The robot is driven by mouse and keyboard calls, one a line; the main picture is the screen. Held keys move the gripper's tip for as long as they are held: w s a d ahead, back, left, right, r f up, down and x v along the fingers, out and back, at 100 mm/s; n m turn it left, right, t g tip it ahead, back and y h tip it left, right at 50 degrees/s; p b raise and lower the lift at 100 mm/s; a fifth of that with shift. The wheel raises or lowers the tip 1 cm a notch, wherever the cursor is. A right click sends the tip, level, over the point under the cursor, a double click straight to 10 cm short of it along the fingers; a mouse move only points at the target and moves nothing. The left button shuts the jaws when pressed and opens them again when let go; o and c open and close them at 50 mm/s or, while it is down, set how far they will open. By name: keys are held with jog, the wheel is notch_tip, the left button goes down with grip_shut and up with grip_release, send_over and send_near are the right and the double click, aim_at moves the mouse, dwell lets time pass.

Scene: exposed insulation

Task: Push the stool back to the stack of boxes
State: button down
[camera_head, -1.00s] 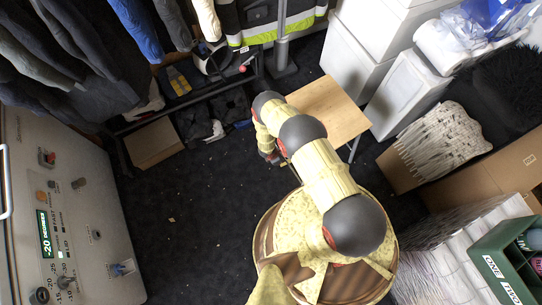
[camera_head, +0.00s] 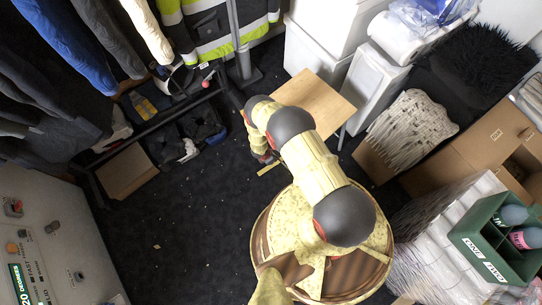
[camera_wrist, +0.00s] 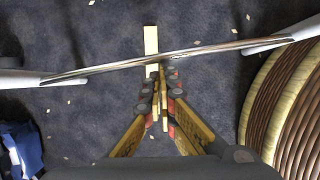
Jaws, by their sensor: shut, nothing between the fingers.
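The stool (camera_head: 318,103) has a square light-wood seat and thin metal legs. It stands on the dark carpet beyond my arm, in front of the stacked white boxes (camera_head: 315,58). My gripper (camera_head: 264,158) is low, by the near left side of the stool, partly hidden by my arm. In the wrist view, my gripper (camera_wrist: 160,72) is shut and empty.
A pale strip (camera_head: 268,169) lies on the floor by my gripper. A clothes rack with a low shelf (camera_head: 160,125) is left of the stool. Cardboard boxes (camera_head: 486,145) and a green crate (camera_head: 481,253) are at the right. Carpet (camera_head: 190,225) is open at the lower left.

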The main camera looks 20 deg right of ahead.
jog(key=w+d, duration=0.1)
jog(key=d, duration=0.5)
jog(key=shift+w+b, duration=0.15)
jog(key=shift+b, duration=0.3)
jog(key=s+a+r+p, duration=0.1)
jog(key=a+r+p, duration=0.2)
jog(key=a+r, duration=0.3)
jog(key=v, duration=0.3)
jog(key=shift+s+r, duration=0.2)
jog(key=shift+r, duration=0.15)
